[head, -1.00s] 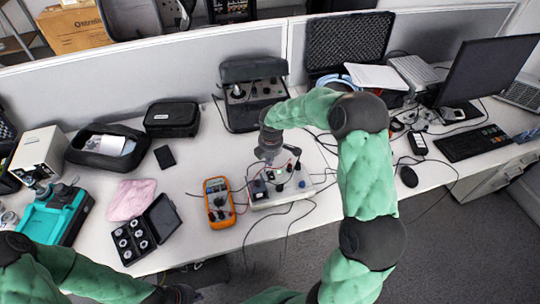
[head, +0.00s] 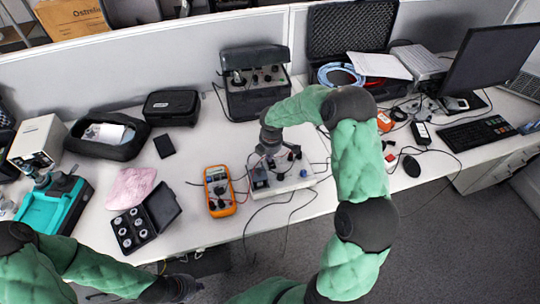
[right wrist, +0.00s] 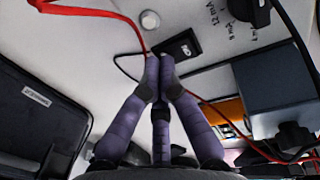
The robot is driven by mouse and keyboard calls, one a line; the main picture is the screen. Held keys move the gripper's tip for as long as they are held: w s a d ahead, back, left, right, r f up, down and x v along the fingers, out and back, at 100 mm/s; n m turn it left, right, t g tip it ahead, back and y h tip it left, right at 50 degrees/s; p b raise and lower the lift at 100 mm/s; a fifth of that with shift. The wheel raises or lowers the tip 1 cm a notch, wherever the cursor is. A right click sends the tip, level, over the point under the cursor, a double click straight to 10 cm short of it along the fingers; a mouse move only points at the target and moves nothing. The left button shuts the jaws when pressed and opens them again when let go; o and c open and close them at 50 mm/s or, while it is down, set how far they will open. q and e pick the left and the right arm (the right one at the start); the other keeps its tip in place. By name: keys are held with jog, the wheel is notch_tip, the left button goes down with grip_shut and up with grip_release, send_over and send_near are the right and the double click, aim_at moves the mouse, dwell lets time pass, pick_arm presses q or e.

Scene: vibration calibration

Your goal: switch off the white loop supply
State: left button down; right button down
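The white loop supply (head: 297,184) is a low white box on the front of the desk, right of the orange multimeter. In the right wrist view its pale top panel (right wrist: 215,80) carries a black rocker switch (right wrist: 180,46), a round knob (right wrist: 250,10) with mA markings and a blue-grey block. My right gripper (right wrist: 160,62) has its fingertips together, right at the lower left edge of the switch; I cannot tell whether they touch it. In the head view my right gripper (head: 268,152) is over the supply's left part. My left gripper (head: 178,289) is low, off the desk's front edge, its fingers unclear.
The orange multimeter (head: 219,190) lies left of the supply. A red lead (right wrist: 95,12) and black cables run by my right fingers. An open dark instrument case (head: 254,85) stands behind. A small black case of round parts (head: 145,220) lies further left.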

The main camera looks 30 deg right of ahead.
jog(key=shift+s+f, duration=0.1)
jog(key=shift+s, duration=0.1)
pick_arm(q)
jog(key=shift+r, duration=0.2)
pick_arm(e)
jog(key=shift+s+a+r, duration=0.2)
jog(key=shift+s+r, duration=0.1)
jog(key=shift+s, duration=0.25)
